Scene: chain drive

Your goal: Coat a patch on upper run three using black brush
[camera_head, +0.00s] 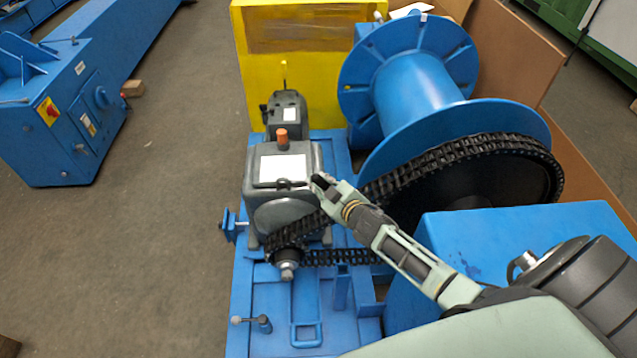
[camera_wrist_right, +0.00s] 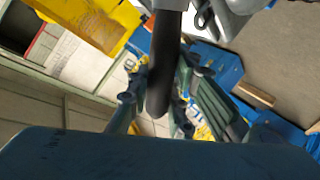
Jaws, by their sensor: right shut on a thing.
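The black chain's upper run (camera_head: 440,161) climbs from the small sprocket at the gearbox to the large wheel on the blue drum; I cannot tell which strand is run three. My right gripper (camera_head: 332,189) is over the run's lower-left part, beside the gearbox. In the right wrist view my right gripper (camera_wrist_right: 160,97) is shut on a dark, round-ended rod, seemingly the black brush (camera_wrist_right: 164,55). The brush's bristles are not clear. Whether the brush touches the chain cannot be told. My left gripper is not in view.
The grey gearbox (camera_head: 284,165) with an orange cap stands just left of my right gripper. The blue drum (camera_head: 415,85) and yellow panel (camera_head: 300,45) stand behind. The floor at left is open.

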